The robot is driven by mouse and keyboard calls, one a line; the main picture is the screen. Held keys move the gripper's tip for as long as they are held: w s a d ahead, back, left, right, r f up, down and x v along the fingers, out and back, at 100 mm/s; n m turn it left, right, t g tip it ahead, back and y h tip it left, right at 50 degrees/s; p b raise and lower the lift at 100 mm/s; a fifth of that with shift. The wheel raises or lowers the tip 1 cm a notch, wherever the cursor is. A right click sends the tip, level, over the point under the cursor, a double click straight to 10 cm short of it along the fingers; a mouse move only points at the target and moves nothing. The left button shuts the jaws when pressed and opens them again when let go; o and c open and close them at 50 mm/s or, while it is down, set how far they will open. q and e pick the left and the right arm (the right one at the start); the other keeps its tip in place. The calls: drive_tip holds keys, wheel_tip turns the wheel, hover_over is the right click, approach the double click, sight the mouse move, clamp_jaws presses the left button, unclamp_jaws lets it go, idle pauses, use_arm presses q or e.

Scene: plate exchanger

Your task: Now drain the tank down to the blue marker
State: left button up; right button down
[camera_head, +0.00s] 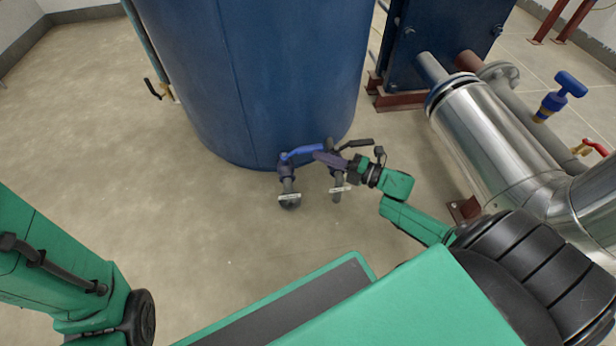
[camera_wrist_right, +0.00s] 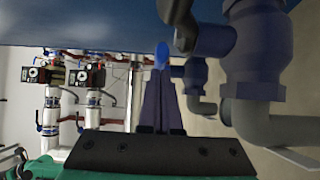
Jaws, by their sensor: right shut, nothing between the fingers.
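The large blue tank (camera_head: 265,75) stands on the floor ahead of me. Low on its front are two outlet valves with grey downward pipes. The left valve (camera_head: 286,170) has a blue lever (camera_head: 302,152); the right one has a black lever (camera_head: 357,143). My right gripper (camera_head: 322,157) is shut and empty, its fingertips close to the blue lever's right end. In the wrist view the shut fingers (camera_wrist_right: 160,75) point at the lever's blue end (camera_wrist_right: 162,53); I cannot tell if they touch. My left gripper is out of view. I see no blue marker or liquid level.
A wide silver pipe (camera_head: 490,140) runs along the right, beside a dark blue plate unit (camera_head: 445,40). A blue-handled valve (camera_head: 560,95) and a red-handled valve (camera_head: 592,148) sit further right. A thin pipe with a black lever (camera_head: 152,88) is on the tank's left. The left floor is clear.

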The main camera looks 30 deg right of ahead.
drive_tip(key=shift+w+d+r, duration=0.2)
drive_tip(key=shift+w+d, duration=0.1)
drive_tip(key=shift+d, duration=0.15)
drive_tip(key=p+v, duration=0.3)
drive_tip(key=v, duration=0.4)
drive_tip(key=shift+s+a+f, duration=0.2)
drive_tip(key=shift+s+f, duration=0.05)
drive_tip(key=shift+s, duration=0.15)
drive_tip(key=shift+s, duration=0.1)
